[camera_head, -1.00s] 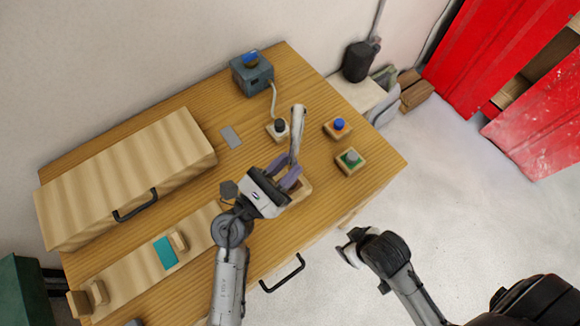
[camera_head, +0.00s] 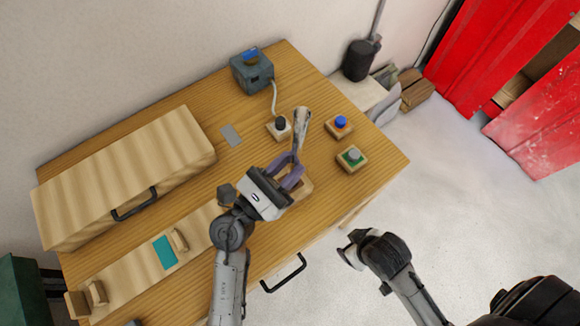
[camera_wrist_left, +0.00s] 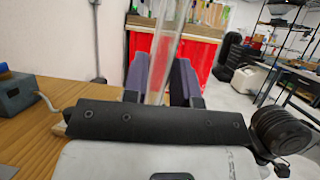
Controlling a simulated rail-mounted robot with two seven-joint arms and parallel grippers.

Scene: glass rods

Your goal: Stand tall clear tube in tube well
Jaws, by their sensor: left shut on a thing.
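The tall clear tube (camera_head: 301,123) is held by my left gripper (camera_head: 288,172), whose purple fingers are shut on it. In the head view the tube sticks up past the fingers and leans a little right. In the left wrist view the tube (camera_wrist_left: 163,55) stands between the two fingers, its top tilted slightly right. Its lower end is hidden. A light wooden block (camera_head: 305,188), possibly the tube well, lies partly hidden under the gripper. I cannot tell whether the tube touches it. My right gripper (camera_head: 350,250) hangs off the table's front right, its jaws unclear.
Small wooden blocks with a blue button (camera_head: 340,122), a green-based button (camera_head: 352,158) and a black knob (camera_head: 280,124) stand near the tube. A grey-blue box (camera_head: 252,73) is behind. A large wooden box (camera_head: 125,175) and a board with a teal patch (camera_head: 164,252) are left.

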